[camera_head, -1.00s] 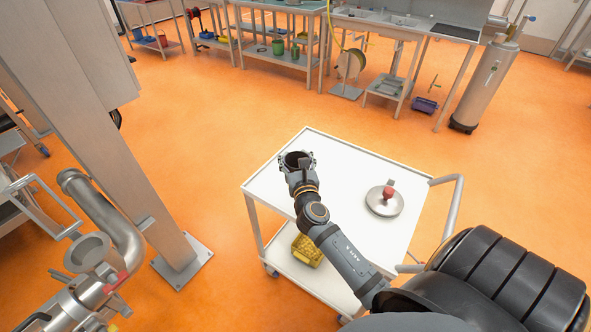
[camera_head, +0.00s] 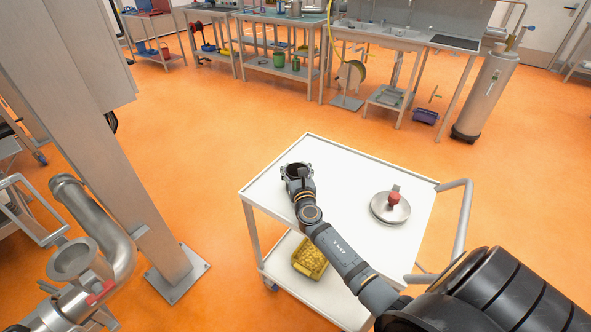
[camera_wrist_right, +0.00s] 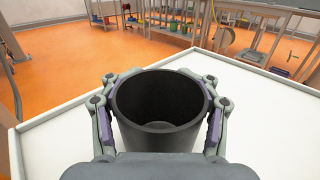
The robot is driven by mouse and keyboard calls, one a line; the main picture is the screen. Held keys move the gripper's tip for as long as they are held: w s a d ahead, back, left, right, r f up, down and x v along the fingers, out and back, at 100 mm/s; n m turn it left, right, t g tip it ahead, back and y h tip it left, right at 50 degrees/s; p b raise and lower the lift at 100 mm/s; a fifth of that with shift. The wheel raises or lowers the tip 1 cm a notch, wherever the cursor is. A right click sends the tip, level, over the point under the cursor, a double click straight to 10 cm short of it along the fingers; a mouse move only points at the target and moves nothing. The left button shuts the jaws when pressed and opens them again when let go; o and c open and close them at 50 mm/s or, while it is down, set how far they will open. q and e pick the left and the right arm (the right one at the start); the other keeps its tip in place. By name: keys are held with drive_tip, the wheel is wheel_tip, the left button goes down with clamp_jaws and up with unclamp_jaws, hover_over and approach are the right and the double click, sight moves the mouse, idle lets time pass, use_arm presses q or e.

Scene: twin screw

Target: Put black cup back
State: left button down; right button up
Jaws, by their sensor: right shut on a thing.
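The black cup (camera_wrist_right: 160,112) stands upright between the fingers of my right gripper (camera_wrist_right: 160,120) in the right wrist view, with its open rim facing up. In the head view the right gripper (camera_head: 297,172) is at the far left part of the white cart (camera_head: 352,168), shut around the cup (camera_head: 296,168). The cup's base is hidden, so I cannot tell whether it touches the cart top. My left gripper is not in view.
A round metal lid with a red knob (camera_head: 392,201) lies on the cart's right side. A yellow bin (camera_head: 311,257) sits on the lower shelf. A metal pillar (camera_head: 120,150) and pipework (camera_head: 100,235) stand to the left. Orange floor is clear beyond the cart.

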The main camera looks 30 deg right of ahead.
drive_tip(key=shift+f, duration=0.1)
drive_tip(key=o, duration=1.5)
drive_tip(key=shift+c, duration=0.2)
drive_tip(key=shift+r, duration=0.3)
drive_tip(key=b+v, duration=0.1)
drive_tip(key=v, duration=1.1)
drive_tip(key=shift+f, duration=0.15)
